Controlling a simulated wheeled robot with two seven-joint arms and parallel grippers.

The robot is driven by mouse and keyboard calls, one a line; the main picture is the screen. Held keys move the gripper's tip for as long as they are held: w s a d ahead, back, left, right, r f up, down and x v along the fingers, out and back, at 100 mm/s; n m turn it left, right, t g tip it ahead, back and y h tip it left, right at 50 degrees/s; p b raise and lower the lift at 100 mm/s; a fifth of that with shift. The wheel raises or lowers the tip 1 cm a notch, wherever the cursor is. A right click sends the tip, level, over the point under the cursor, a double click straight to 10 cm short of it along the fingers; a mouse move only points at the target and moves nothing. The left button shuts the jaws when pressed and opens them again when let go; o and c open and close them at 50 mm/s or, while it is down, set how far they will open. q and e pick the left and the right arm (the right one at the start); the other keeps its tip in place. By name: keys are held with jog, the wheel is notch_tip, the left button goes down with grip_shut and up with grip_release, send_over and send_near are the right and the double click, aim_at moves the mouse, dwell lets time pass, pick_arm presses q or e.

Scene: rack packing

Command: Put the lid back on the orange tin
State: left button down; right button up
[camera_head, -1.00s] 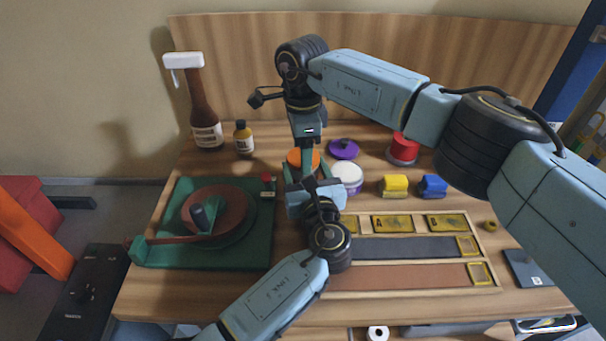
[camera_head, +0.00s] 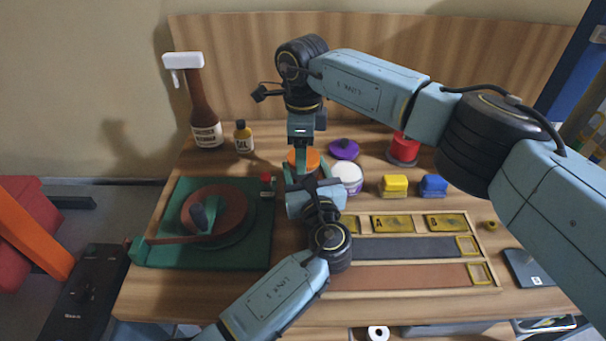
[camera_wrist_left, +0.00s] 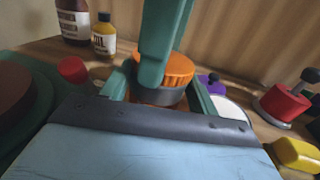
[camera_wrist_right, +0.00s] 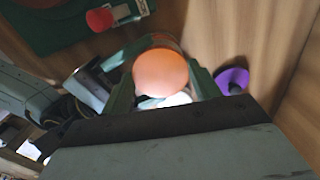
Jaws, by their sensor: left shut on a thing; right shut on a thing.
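The orange lid (camera_head: 312,158) sits between the green fingers of my right gripper (camera_head: 301,156), which reaches down from above and is shut on it. The ribbed lid also shows in the left wrist view (camera_wrist_left: 178,68), and its round top in the right wrist view (camera_wrist_right: 160,72). Directly beneath it is the orange tin (camera_wrist_left: 158,97), with a dark grey band between. My left gripper (camera_head: 303,174) is shut around the tin from the front, one finger on each side. The lid looks level on the tin; whether it is fully seated I cannot tell.
A white-topped jar (camera_head: 346,174) stands close right of the tin, with a purple lid (camera_head: 344,149) behind it. A red tin (camera_head: 404,150), yellow block (camera_head: 394,185) and blue block (camera_head: 433,185) are further right. A green turntable base (camera_head: 180,255) is left, bottles behind.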

jog(key=shift+d, duration=0.2)
jog(key=o, duration=0.8)
jog(key=shift+o, duration=1.4)
jog(key=shift+a, duration=0.15)
jog(key=shift+r, duration=0.1)
jog(key=shift+r, duration=2.2)
jog(key=shift+c, duration=0.3)
